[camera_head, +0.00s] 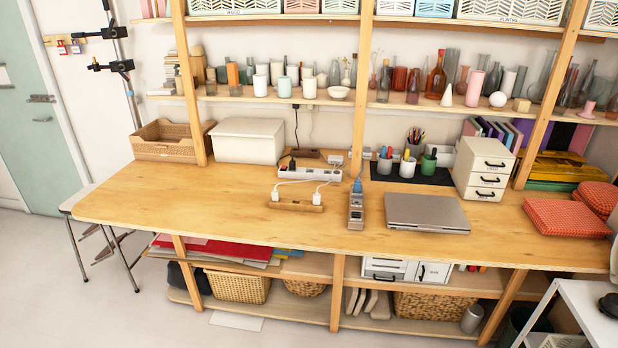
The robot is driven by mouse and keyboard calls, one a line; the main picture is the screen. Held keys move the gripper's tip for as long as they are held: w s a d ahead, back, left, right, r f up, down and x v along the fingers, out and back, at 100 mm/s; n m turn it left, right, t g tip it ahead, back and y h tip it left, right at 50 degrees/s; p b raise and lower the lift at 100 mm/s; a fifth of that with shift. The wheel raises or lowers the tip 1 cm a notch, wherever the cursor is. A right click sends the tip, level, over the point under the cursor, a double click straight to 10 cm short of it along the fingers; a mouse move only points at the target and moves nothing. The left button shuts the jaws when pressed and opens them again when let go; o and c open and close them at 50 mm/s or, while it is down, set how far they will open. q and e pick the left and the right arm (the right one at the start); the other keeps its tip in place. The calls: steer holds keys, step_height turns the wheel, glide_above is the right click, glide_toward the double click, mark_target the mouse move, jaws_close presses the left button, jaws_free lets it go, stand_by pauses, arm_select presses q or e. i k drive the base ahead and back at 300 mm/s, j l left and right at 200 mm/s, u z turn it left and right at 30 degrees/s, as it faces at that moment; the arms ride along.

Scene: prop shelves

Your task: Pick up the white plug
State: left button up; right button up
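Two small white plugs stand on a slim wooden power strip on the wooden table: the left white plug (275,195) and the right white plug (317,199). Thin white cords run from them toward the white power strip (308,174) just behind. The frame does not settle which white plug the task means. Neither of my grippers is in view.
A closed silver laptop (426,211) lies right of the strips. Behind stand a white box (248,141), a wicker basket (170,142), pen cups on a black mat (410,174) and a small drawer unit (484,168). The table's left front (160,205) is clear. Wooden posts rise at the back.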

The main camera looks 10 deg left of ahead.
mark_target(315, 196)
steer(key=i+l+u, duration=0.2)
steer(key=i+l, duration=0.15)
steer(key=i, duration=0.25)
steer(key=i+l+u, duration=0.15)
steer(key=i+l, duration=0.3)
steer(key=i, duration=0.1)
